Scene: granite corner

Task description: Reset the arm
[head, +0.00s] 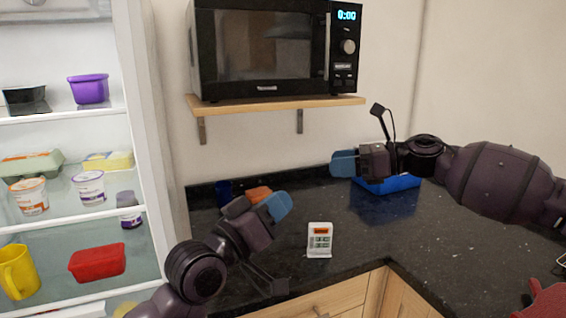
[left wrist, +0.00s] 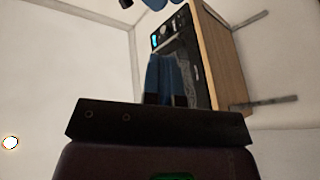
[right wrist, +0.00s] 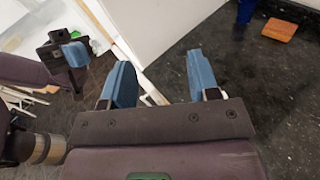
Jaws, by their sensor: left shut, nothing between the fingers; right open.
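My left arm comes in from the lower left of the head view. Its gripper (head: 278,206), with blue fingers, is raised above the dark counter (head: 440,240) and looks empty. In the left wrist view the blue fingers (left wrist: 165,80) are together with nothing between them. My right arm comes in from the right. Its gripper (head: 344,163) points left above the back of the counter. In the right wrist view its two blue fingers (right wrist: 160,82) stand apart with nothing between them. My left gripper also shows in the right wrist view (right wrist: 72,54).
An open fridge (head: 140,130) with food stands left. A microwave (head: 262,50) sits on a wall shelf (head: 280,103). On the counter are a white device (head: 320,240), a blue tray (head: 400,183) behind my right gripper, an orange block (head: 259,194), a dark blue cup (head: 224,192) and a red object (head: 545,300).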

